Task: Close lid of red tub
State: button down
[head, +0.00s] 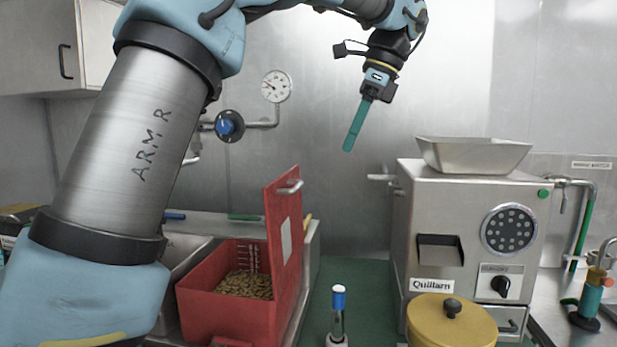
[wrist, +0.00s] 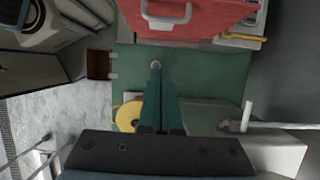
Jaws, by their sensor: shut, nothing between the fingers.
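The red tub (head: 215,315) stands at the lower middle left in the head view, with brown beans (head: 245,286) inside. Its red lid (head: 283,245) stands upright on the tub's right side, open, with a metal handle (head: 290,187) near its top. In the wrist view the red lid (wrist: 215,20) and its handle (wrist: 167,20) show at the top edge. My gripper (head: 348,148), with long teal fingers, is shut and empty. It hangs in the air above and to the right of the lid, apart from it. The fingers also show in the wrist view (wrist: 156,66).
A steel grinder (head: 415,215) with a hopper (head: 473,155) stands at right. A pressure gauge (head: 276,86) and blue valve (head: 229,125) are on the back wall. The green mat (head: 372,280) is partly clear.

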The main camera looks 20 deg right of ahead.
jog(key=w+a+f+p, duration=0.1)
jog(key=w+a+f, duration=0.2)
jog(key=a+f, duration=0.3)
jog(key=shift+p+x, duration=0.35)
jog(key=shift+x, duration=0.75)
jog(key=shift+w, duration=0.1)
